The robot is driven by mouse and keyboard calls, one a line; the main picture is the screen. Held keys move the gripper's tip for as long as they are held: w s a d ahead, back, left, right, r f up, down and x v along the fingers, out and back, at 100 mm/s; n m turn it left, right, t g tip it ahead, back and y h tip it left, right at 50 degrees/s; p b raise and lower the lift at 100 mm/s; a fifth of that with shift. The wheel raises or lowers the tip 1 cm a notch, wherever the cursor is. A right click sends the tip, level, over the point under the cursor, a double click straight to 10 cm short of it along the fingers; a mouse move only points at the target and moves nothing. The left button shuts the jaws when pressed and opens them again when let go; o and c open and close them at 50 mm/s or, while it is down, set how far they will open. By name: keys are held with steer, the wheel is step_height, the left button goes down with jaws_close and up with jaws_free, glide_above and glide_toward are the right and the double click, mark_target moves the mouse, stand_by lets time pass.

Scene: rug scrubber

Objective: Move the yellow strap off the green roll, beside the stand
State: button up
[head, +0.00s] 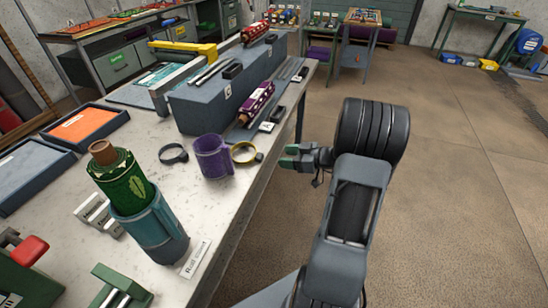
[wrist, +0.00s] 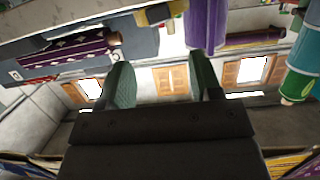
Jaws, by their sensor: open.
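The green roll (head: 122,180) with a brown core stands upright in the teal stand (head: 155,232) at the near left of the bench. A yellow ring-shaped strap (head: 246,153) lies on the bench right of a purple cuff (head: 212,156), apart from the roll. I see no yellow strap around the visible part of the roll. My gripper (head: 290,157) is open and empty, just off the bench's right edge, right of the yellow strap. The wrist view appears upside down; it shows my open gripper (wrist: 162,82), the purple cuff (wrist: 206,22) and the teal stand (wrist: 306,50).
A dark ring strap (head: 173,153) lies left of the purple cuff. A long grey block (head: 225,95) and a purple patterned roll (head: 257,102) are behind. An orange tray (head: 85,125) is left. A label (head: 196,260) lies by the stand. Floor on the right is clear.

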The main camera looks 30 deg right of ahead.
steer(key=s+a+r+m+g+h, duration=0.2)
steer(key=s+a+m+g+h, duration=0.1)
steer(key=s+a, duration=0.4)
steer(key=s+a+r+m+g+h, duration=0.2)
steer(key=s+a+m+g+h, duration=0.2)
steer(key=s+a, duration=0.4)
steer(key=shift+a+r+m+g+h, duration=0.35)
steer(key=shift+a+g+h, duration=0.55)
steer(key=shift+h, duration=0.3)
steer(key=shift+s+r, duration=0.15)
steer(key=shift+r, duration=0.05)
steer(key=shift+c, duration=0.4)
steer(key=shift+r+m+t+h, duration=0.1)
steer(key=shift+m+t+h, duration=0.2)
steer(key=shift+m+h, duration=0.1)
steer(key=c, duration=0.3)
steer(key=shift+d, duration=0.1)
